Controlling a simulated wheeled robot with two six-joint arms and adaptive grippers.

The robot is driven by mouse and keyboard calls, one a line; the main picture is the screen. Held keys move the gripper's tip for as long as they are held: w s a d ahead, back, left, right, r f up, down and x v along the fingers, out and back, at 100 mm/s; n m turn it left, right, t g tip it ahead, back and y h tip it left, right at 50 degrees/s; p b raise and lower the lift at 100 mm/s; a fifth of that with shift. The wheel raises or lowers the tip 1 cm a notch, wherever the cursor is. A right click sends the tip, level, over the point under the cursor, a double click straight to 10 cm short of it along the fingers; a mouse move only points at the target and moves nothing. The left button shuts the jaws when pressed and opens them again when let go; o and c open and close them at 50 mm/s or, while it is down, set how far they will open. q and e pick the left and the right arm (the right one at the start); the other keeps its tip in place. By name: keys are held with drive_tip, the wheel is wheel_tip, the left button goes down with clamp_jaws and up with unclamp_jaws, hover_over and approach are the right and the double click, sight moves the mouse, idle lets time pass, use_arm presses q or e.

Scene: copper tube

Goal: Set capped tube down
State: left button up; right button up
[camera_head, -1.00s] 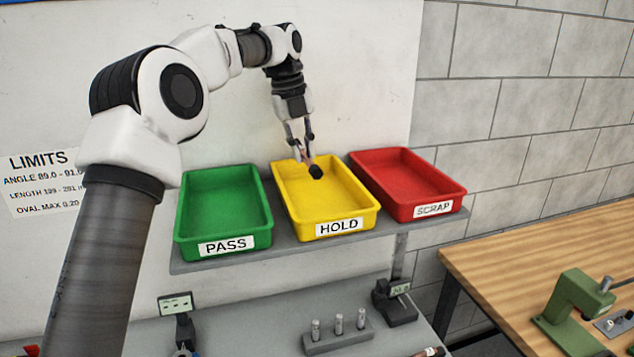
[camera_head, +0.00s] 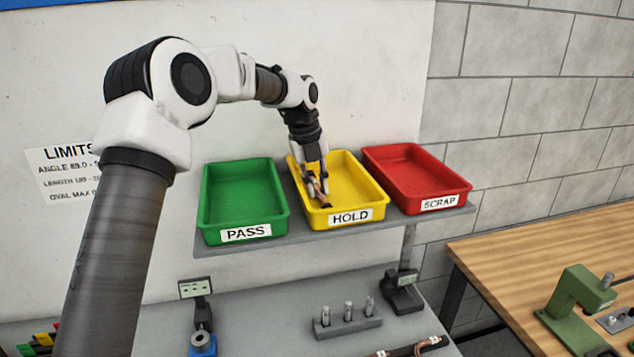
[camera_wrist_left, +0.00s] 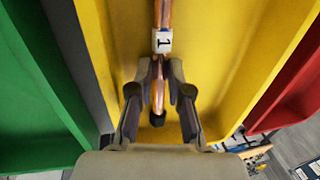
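The copper tube lies lengthwise in the yellow HOLD tray (camera_head: 371,184). Its black cap (camera_head: 327,205) points to the tray's front. In the left wrist view the copper tube (camera_wrist_left: 162,14) carries a white tag marked 1 (camera_wrist_left: 162,41), and the black cap (camera_wrist_left: 157,121) shows at the near end. My left gripper (camera_head: 317,187) is down inside the tray. Its fingers (camera_wrist_left: 160,68) stand on both sides of the tube, close to it. I cannot tell whether they press on it or whether the tube rests fully on the tray floor. My right gripper is not in view.
The green PASS tray (camera_head: 240,192) stands left and the red SCRAP tray (camera_head: 415,165) right, on the same grey shelf (camera_head: 290,240). Below are a small rack with several pins (camera_head: 347,323) and gauges. A wooden bench (camera_head: 510,245) with a green press (camera_head: 580,305) is at right.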

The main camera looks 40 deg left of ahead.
use_arm(q)
drive_tip(key=shift+w+a+f, duration=0.1)
drive_tip(key=shift+w+a, duration=0.05)
drive_tip(key=shift+w, duration=0.05)
wheel_tip(320, 180, up, 12)
drive_tip(key=s+a+b, duration=0.1)
drive_tip(key=b, duration=0.1)
drive_tip(key=shift+s+a, duration=0.25)
drive_tip(key=shift+s, duration=0.1)
